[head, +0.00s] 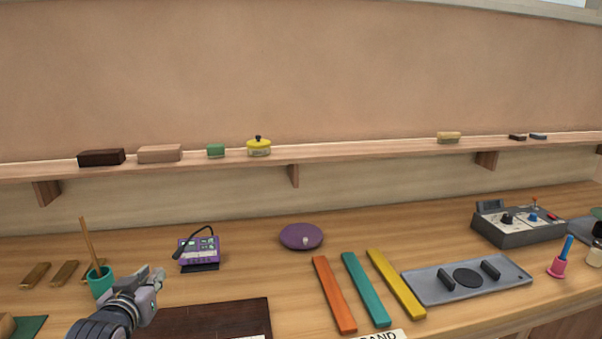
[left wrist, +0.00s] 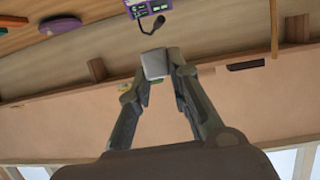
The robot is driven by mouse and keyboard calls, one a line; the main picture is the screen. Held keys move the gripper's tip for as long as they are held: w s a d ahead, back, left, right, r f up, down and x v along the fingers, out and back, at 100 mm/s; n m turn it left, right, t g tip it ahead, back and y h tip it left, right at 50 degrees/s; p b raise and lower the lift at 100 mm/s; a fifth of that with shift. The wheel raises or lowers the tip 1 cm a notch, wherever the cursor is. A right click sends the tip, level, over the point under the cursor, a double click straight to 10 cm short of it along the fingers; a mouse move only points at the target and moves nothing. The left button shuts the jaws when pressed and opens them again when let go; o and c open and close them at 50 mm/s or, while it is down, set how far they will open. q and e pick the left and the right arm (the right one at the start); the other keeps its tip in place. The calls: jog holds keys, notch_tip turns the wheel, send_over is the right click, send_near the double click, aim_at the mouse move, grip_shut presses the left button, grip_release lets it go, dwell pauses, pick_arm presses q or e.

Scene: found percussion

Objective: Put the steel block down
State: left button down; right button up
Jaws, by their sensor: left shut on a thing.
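My left gripper (head: 153,278) reaches in from the lower left in the head view, above the bench and just right of the teal cup. In the left wrist view the fingers of my left gripper (left wrist: 160,75) are closed on the steel block (left wrist: 154,64), a small plain grey block held at the fingertips. In the head view the block is hard to tell from the grey fingers. The block appears held clear of any surface. My right gripper is not in view.
A teal cup (head: 101,284) with a stick stands beside the gripper. A dark brown board (head: 215,318) lies in front, a purple device (head: 199,250) behind. Orange (head: 334,295), teal (head: 366,290) and yellow (head: 395,283) bars and a grey tray (head: 425,288) lie right. The bench around the purple disc (head: 301,236) is clear.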

pick_arm(q)
jog(key=s+d+f+m+h, duration=0.1)
jog(key=s+d+f, duration=0.2)
jog(key=s+d, duration=0.4)
jog(key=s+d+f+m+h, duration=0.1)
jog(key=s+d+f+h, duration=0.1)
jog(key=s+d, duration=0.45)
notch_tip(320, 180, up, 9)
jog(key=n+y, duration=0.3)
jog(key=y, duration=0.1)
send_over(155, 334)
jog(key=shift+f, duration=0.15)
notch_tip(155, 334, down, 20)
jog(key=shift+r+p, duration=0.2)
jog(key=shift+p, duration=0.45)
